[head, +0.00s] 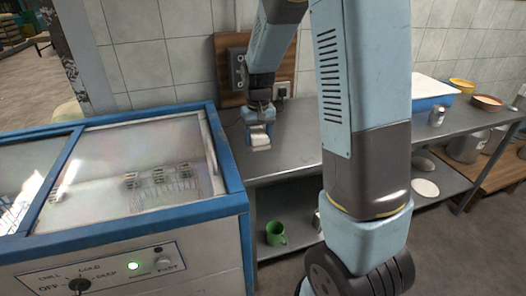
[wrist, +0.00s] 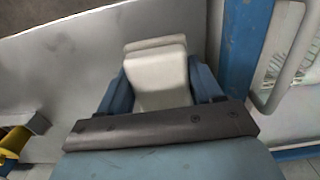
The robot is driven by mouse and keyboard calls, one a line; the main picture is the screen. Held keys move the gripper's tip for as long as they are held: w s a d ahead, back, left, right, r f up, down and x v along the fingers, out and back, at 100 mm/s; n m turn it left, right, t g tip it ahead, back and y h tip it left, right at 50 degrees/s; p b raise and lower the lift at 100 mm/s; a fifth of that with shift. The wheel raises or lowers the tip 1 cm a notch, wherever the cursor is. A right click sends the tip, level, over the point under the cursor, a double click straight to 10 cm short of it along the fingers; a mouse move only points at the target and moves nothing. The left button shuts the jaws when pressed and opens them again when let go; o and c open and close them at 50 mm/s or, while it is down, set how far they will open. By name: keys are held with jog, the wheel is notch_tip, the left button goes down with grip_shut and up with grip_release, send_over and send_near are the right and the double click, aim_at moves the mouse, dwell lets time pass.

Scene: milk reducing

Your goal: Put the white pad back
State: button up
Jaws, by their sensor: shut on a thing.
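The white pad (wrist: 158,80) is a pale block between the two blue fingers of my gripper (wrist: 158,88) in the wrist view. My gripper is shut on it. In the head view my gripper (head: 259,136) hangs over the left end of the grey metal counter (head: 290,150), close to the freezer's right edge, with the white pad (head: 260,143) at its tip. I cannot tell whether the pad touches the counter.
A blue-edged chest freezer (head: 130,175) with a glass top stands at left. A green mug (head: 275,233) is on the lower shelf. A blue-and-white tub (head: 430,92), a metal can (head: 437,115) and bowls (head: 487,102) stand at right. My arm hides the counter's middle.

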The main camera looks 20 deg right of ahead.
send_over(265, 157)
jog(key=f, duration=0.4)
jog(key=shift+s+a+f, duration=0.1)
jog(key=shift+s+f, duration=0.05)
jog(key=shift+s, duration=0.05)
jog(key=shift+f, duration=1.55)
jog(key=shift+f, duration=0.1)
jog(key=o, duration=1)
jog(key=shift+w, duration=0.1)
